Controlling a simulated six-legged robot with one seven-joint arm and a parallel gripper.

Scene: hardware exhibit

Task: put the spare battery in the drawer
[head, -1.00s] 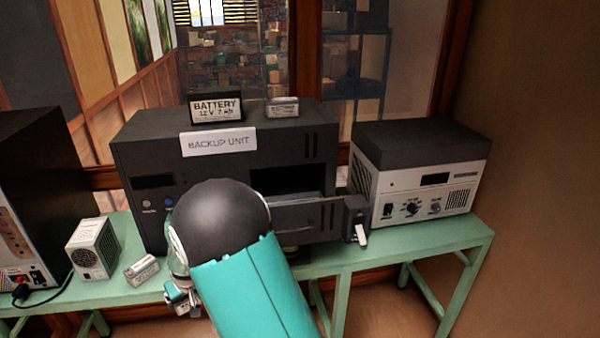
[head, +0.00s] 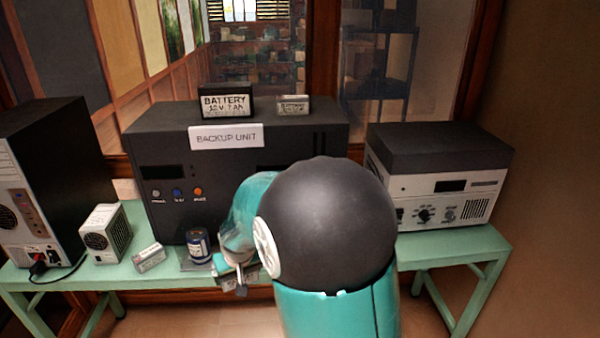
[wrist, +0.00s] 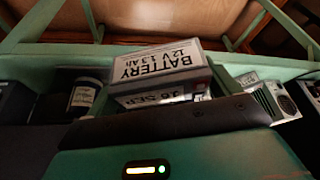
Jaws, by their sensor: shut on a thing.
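My gripper (head: 238,275) is low at the bench's front edge, left of my arm's black joint, and partly hidden. It is shut on a white-and-grey battery (wrist: 160,68) labelled 12V 1.3Ah, which looks upside down in the wrist view. The backup unit (head: 145,135) is a black case on the bench. Its drawer is hidden behind my arm in the head view. A larger 12V 7Ah battery (head: 227,102) and a smaller battery (head: 293,105) stand on top of the unit.
A fan box (head: 106,232) and a black tower (head: 40,150) are further left. A white-fronted instrument (head: 440,175) stands right.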

